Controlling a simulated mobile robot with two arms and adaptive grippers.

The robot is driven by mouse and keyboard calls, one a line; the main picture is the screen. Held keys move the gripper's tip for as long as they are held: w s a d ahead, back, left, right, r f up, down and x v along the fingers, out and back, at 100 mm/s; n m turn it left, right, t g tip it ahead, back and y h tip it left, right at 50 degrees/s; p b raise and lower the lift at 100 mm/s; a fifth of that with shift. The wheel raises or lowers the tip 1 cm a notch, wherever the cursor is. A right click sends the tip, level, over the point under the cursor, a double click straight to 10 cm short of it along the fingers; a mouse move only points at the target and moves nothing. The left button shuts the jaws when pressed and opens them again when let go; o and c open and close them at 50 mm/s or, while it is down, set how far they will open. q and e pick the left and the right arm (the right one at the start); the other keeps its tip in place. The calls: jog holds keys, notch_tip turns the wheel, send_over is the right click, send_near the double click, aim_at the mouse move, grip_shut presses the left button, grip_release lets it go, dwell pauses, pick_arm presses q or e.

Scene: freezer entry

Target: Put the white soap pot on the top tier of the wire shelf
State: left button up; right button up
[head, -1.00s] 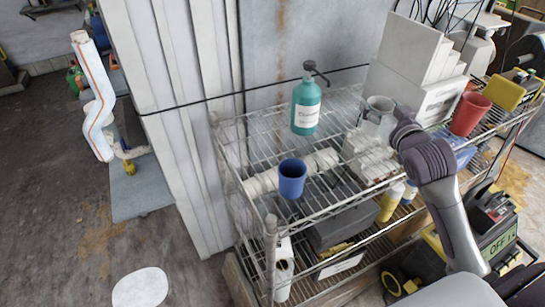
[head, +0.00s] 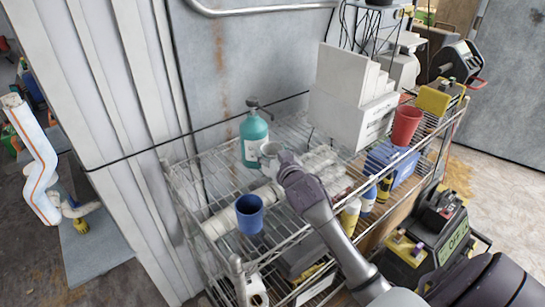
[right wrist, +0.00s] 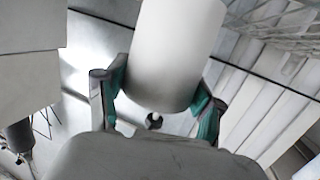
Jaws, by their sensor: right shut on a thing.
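The white soap pot (head: 268,152) is held by my right gripper (head: 284,161), over the top tier of the wire shelf (head: 292,130). It is just right of the teal pump bottle (head: 253,140) in the head view. In the right wrist view the pot (right wrist: 178,55) fills the space between the two teal-padded fingers (right wrist: 160,100), which press on its sides. It looks greyish in the head view, and the gripper hides part of it. I cannot tell whether its base touches the wires.
A blue cup (head: 249,213) stands on the shelf at the front left. White boxes (head: 345,100), a red cup (head: 406,125) and a yellow case (head: 435,100) are at the right. Bare wire lies behind the pot. A wall panel (head: 130,80) borders the left end.

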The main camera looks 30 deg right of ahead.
notch_tip(320, 180, down, 2)
jog(key=shift+f, duration=0.1)
pick_arm(q)
jog(key=shift+w+d+r, duration=0.1)
jog(key=shift+d+r, duration=0.05)
jog(key=shift+d, duration=0.05)
jog(key=shift+w+d, duration=0.15)
jog(key=shift+d, duration=0.05)
pick_arm(e)
jog(key=shift+f, duration=0.15)
pick_arm(q)
jog(key=shift+w, duration=0.1)
pick_arm(e)
jog(key=o, duration=1.1)
jog(key=shift+r, duration=0.2)
jog(key=shift+s+a+f, duration=0.1)
jog(key=shift+s, duration=0.25)
pick_arm(q)
jog(key=shift+a+f+b, duration=0.15)
jog(key=shift+f+b, duration=0.65)
pick_arm(e)
jog(key=v, duration=1.1)
jog(key=shift+s, duration=0.15)
